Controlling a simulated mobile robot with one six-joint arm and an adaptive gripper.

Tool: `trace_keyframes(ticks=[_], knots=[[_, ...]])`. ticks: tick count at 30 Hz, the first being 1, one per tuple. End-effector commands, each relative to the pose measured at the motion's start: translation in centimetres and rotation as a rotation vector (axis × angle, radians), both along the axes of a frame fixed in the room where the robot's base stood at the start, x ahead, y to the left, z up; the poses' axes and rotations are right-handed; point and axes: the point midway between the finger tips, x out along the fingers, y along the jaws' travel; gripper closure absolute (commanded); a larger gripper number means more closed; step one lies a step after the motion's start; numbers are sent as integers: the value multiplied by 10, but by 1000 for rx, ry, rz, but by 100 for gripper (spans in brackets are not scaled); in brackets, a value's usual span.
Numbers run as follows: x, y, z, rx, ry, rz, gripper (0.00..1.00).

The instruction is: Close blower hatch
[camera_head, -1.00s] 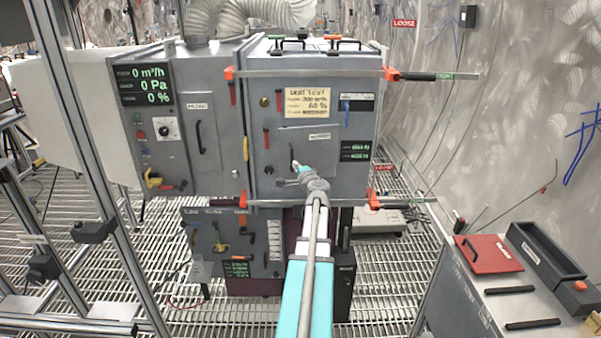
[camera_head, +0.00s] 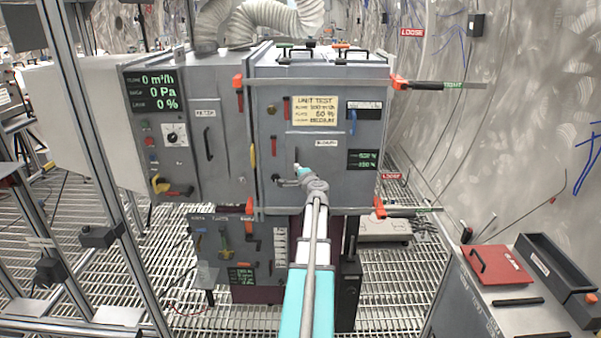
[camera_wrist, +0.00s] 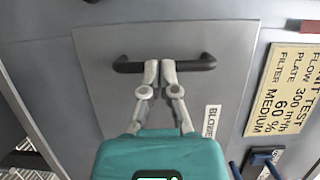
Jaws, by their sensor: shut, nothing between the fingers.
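The blower hatch (camera_wrist: 110,95) is a grey panel with a black bar handle (camera_wrist: 200,63) and a "BLOWER" label. It looks nearly flush with the unit's front; a small gap cannot be ruled out. In the head view the hatch (camera_head: 328,160) is on the lower front of the right-hand box, partly hidden by my arm. My gripper (camera_wrist: 158,66) is shut and empty, its fingertips together at the middle of the handle, overlapping it in the wrist view. Whether they touch it I cannot tell. In the head view my gripper (camera_head: 299,171) is at the hatch's lower left.
A filter panel (camera_head: 207,150) with its own handle is to the left. Clamp bars with orange ends (camera_head: 398,82) cross the box above and below. A yellow test note (camera_head: 316,110) is above the hatch. A workbench (camera_head: 490,305) with a red case stands at the lower right.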

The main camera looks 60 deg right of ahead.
Motion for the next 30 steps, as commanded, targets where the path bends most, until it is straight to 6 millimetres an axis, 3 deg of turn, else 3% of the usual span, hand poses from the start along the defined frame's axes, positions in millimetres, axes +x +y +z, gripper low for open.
trace_keyframes(ticks=[17, 30], knots=[[2, 0, 1, 0, -3, 2, 100], [-26, 49, 2, -1, -1, 1, 100]])
